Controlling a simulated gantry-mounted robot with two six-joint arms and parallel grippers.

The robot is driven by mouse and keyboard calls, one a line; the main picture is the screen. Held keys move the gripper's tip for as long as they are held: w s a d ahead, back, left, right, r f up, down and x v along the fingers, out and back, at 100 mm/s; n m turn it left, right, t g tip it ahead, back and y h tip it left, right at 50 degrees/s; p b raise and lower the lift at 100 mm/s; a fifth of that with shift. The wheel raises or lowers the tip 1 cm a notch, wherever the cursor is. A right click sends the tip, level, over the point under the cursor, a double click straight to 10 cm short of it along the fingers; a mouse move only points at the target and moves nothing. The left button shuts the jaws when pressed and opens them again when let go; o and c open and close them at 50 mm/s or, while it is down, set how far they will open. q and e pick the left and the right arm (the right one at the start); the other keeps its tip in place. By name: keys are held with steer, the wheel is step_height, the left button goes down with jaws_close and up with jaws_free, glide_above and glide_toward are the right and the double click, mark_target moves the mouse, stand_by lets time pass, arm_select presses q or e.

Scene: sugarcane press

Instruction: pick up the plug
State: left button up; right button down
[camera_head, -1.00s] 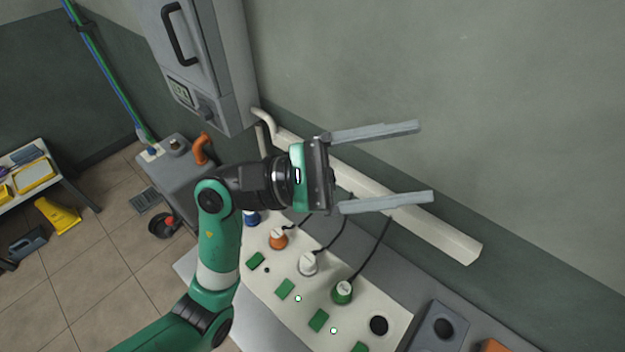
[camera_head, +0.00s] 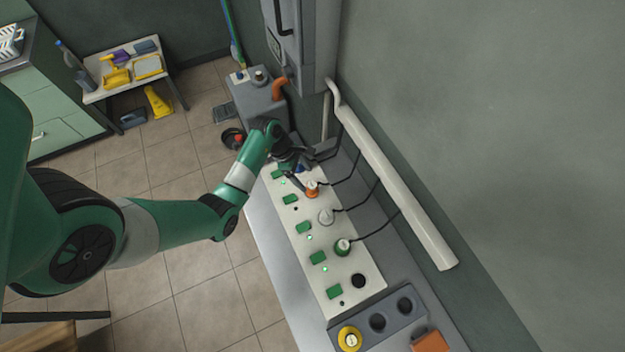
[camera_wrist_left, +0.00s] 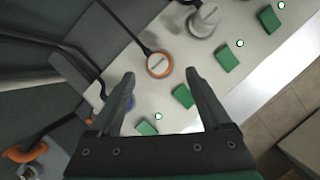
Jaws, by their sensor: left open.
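A cream panel (camera_head: 332,275) carries a row of plugs with black cords. My left gripper (camera_head: 300,178) is over the panel's far end, close to the orange plug. In the left wrist view the open fingers (camera_wrist_left: 161,80) point at the panel. The orange plug (camera_wrist_left: 159,64) lies between and just beyond the fingertips, and the grey-white plug (camera_wrist_left: 204,20) is farther off. My right gripper does not show.
Green blocks (camera_head: 318,257) and small lights line the panel's left side. A grey socket box (camera_head: 380,322) holds a yellow plug (camera_head: 349,339) at the near end. A pale wall duct (camera_head: 395,185) runs along the right, and a grey cabinet (camera_head: 312,45) stands behind.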

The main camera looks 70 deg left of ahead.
mark_target(310, 185)
arm_select(q)
steer(key=x, duration=0.2)
steer(key=shift+w+f, duration=0.2)
steer(key=shift+f, duration=0.05)
steer(key=x, duration=0.1)
steer(key=b+x, duration=0.1)
steer(key=x, duration=0.1)
steer(key=b+x, duration=0.1)
steer(key=shift+s+a+f, duration=0.15)
steer(key=shift+f, duration=0.55)
steer(key=shift+c, duration=0.3)
jaws_close()
